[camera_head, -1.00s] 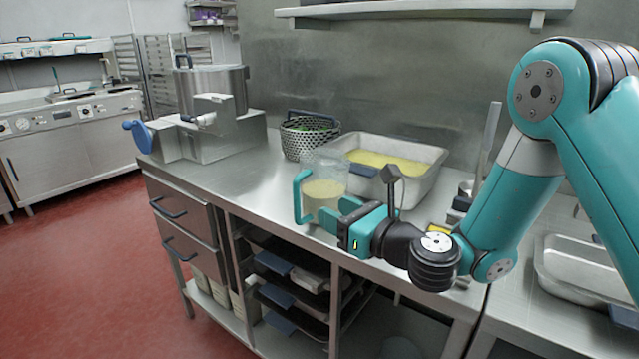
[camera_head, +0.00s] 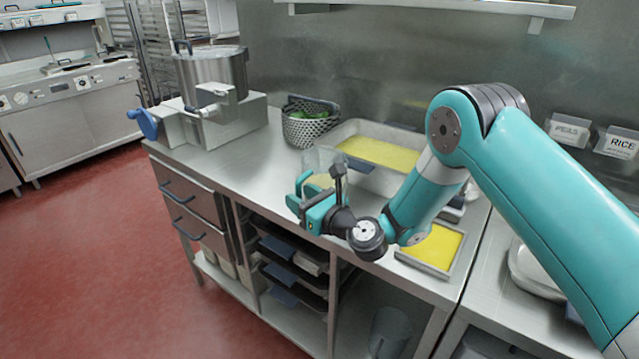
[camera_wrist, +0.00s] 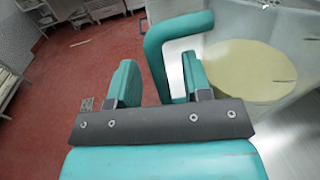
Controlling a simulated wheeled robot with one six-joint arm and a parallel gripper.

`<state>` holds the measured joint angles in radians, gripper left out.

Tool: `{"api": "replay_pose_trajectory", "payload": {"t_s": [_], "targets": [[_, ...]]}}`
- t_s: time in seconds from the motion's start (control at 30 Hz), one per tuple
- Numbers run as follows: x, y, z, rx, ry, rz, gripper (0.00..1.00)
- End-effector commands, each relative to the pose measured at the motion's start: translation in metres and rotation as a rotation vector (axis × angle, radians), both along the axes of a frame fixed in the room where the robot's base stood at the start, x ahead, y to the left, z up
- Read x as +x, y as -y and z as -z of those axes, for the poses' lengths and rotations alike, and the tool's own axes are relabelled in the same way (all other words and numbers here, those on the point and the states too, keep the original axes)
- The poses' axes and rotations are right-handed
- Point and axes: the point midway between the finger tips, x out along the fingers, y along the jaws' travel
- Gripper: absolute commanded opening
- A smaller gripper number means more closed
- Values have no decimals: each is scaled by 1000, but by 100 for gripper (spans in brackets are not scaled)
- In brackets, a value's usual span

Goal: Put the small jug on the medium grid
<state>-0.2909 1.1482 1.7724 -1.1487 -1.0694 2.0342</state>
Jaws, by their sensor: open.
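A clear jug (camera_head: 325,160) with a teal handle and pale yellow contents stands on the steel counter, partly hidden behind my gripper. In the wrist view the jug (camera_wrist: 250,70) fills the right side, and its handle (camera_wrist: 155,55) runs between and just beyond my fingertips. My gripper (camera_head: 303,197) is open at the handle; in the wrist view (camera_wrist: 160,72) its fingers stand apart, one on each side of the handle. Whether they touch it I cannot tell. I cannot pick out a medium grid in either view.
Behind the jug is a large steel pan (camera_head: 350,135) with yellow contents, beside a perforated basket (camera_head: 308,130). A shallow yellow-filled tray (camera_head: 437,248) lies right of my gripper. A steel machine (camera_head: 215,105) stands at the left. Counter between machine and jug is clear.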

Motion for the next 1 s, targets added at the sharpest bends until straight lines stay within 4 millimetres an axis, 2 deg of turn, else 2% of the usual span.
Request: {"api": "replay_pose_trajectory", "payload": {"t_s": [0.2,0.5,0.57,0.7,1.0], "targets": [[19,-19,0,-1,1,-3,45],[23,-22,2,0,0,-1,45],[23,-22,2,0,0,-1,34],[23,-22,2,0,0,-1,1],[23,-22,0,1,4,0,0]]}}
